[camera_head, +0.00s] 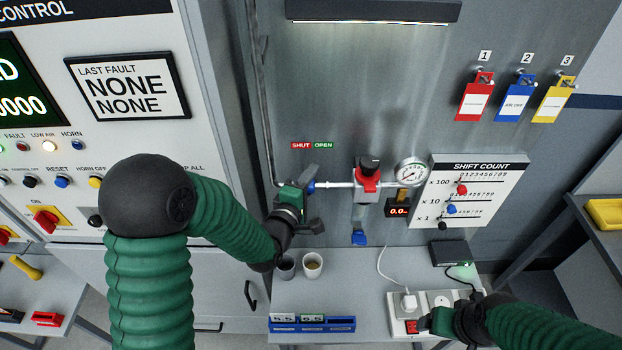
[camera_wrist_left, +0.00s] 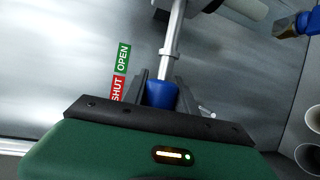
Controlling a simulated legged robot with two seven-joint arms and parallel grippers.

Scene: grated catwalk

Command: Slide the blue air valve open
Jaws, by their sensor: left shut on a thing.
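The blue air valve (camera_head: 311,186) is a short sleeve on the pale horizontal pipe on the back wall. In the left wrist view the blue valve (camera_wrist_left: 161,94) sits between the two dark fingers, level with the red SHUT label (camera_wrist_left: 118,89). The green OPEN label (camera_wrist_left: 123,58) lies farther along the pipe. Both labels also show on the wall above the pipe in the head view (camera_head: 312,145). My left gripper (camera_head: 303,196) is shut on the valve, partly covering it. My right gripper (camera_head: 428,321) is low at the right, over the power strip, its jaws unclear.
Two cups (camera_head: 312,265) and a blue rack (camera_head: 312,325) stand on the bench below. A white power strip (camera_head: 403,303) lies right. Three tags (camera_head: 515,103) hang upper right.

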